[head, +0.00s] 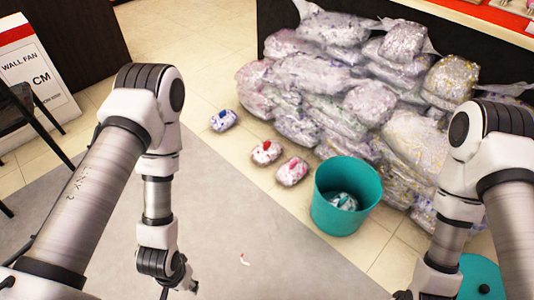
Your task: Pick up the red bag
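Two small patterned bags with red tops lie on the tiled floor. One red bag (266,153) is left of the other red bag (291,172), which is nearer the bin. My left gripper (187,284) hangs low over the grey mat, left of and nearer than both bags, apart from them. Its fingers are small and dark, and I cannot tell whether they are open. My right arm comes down at the right, and only a dark bit of its end shows at the bottom edge. Its fingers cannot be made out.
A teal bin (326,211) with a small bag (343,201) inside stands right of the red bags. A blue-topped bag (223,120) lies behind left. A heap of clear bags (317,75) fills the back.

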